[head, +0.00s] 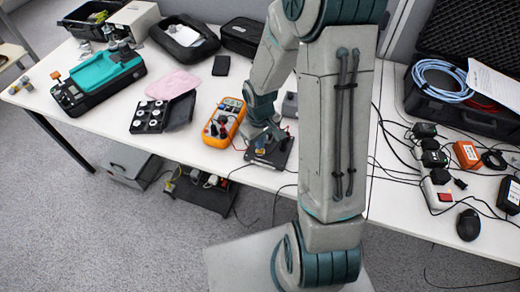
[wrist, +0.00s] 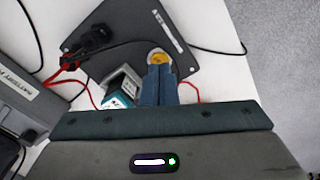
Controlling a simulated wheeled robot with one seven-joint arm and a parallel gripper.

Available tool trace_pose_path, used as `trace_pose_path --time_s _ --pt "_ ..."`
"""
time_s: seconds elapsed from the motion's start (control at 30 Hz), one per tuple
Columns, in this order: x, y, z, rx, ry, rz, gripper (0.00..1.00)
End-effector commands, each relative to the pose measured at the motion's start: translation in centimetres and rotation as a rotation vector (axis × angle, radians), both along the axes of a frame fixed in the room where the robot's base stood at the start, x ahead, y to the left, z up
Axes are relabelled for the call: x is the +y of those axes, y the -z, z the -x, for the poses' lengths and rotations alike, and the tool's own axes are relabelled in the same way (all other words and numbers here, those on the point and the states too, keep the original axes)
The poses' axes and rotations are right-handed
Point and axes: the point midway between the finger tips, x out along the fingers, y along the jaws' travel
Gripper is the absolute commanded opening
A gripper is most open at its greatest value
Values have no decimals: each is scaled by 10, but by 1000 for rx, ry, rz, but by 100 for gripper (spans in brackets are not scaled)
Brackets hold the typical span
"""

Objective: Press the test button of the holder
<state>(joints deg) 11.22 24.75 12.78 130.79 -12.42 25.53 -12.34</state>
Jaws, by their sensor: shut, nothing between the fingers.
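The holder is a dark plate, seen in the wrist view (wrist: 130,47) and on the table in the head view (head: 277,155). A round yellow button (wrist: 158,57) with a pale rim sits on the plate. My gripper (wrist: 160,68) is shut and empty, its two blue-grey fingers side by side. The fingertips overlap the near edge of the button in the wrist view; I cannot tell whether they touch or press it.
A black plug-like part (wrist: 92,38) with red leads sits on the plate's left. A small grey and teal block (wrist: 120,88) stands close left of my fingers. An orange multimeter (head: 223,122) lies left of the holder. Cables and adapters (head: 430,155) crowd the table's right.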

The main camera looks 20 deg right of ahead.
Motion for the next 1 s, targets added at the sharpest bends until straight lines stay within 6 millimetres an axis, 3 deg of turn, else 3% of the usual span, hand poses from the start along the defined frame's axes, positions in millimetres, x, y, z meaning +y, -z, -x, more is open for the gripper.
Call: trace_pose_path --time_s 1.0 --pt "0 10 0 0 0 0 0"
